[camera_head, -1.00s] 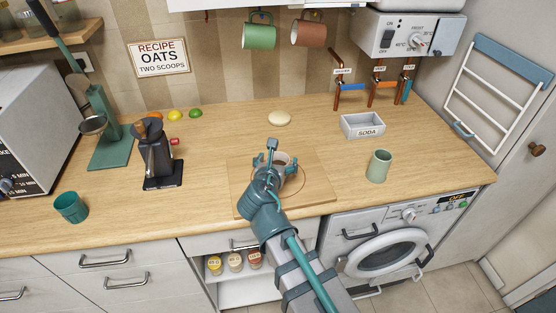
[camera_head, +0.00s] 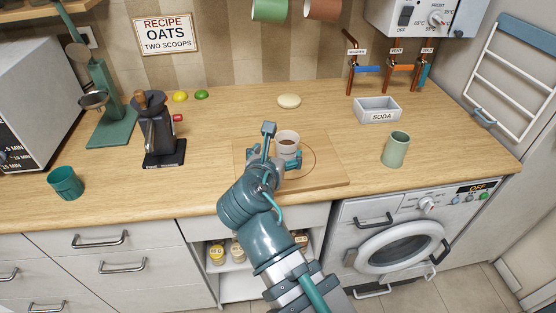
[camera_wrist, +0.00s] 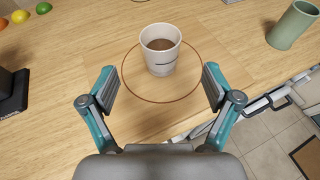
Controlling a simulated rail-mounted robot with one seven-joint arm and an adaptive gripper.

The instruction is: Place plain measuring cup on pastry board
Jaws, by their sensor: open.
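A pale cup (camera_head: 287,148) with brown contents stands upright on the wooden pastry board (camera_head: 325,175), inside a thin drawn circle. In the wrist view the cup (camera_wrist: 160,58) stands towards the far part of the circle, with a small dark mark on its side. My gripper (camera_head: 275,160) is open and empty on the near side of the cup. In the wrist view the two fingers of my gripper (camera_wrist: 158,88) are spread wide, with the cup beyond them and apart from them. My arm hides part of the board's near edge.
A sage green cup (camera_head: 396,149) stands right of the board, and a soda tray (camera_head: 377,110) behind it. A dough-like lump (camera_head: 289,101) lies behind the board. A coffee grinder (camera_head: 160,135) and a teal cup (camera_head: 65,182) stand to the left. Mugs hang above.

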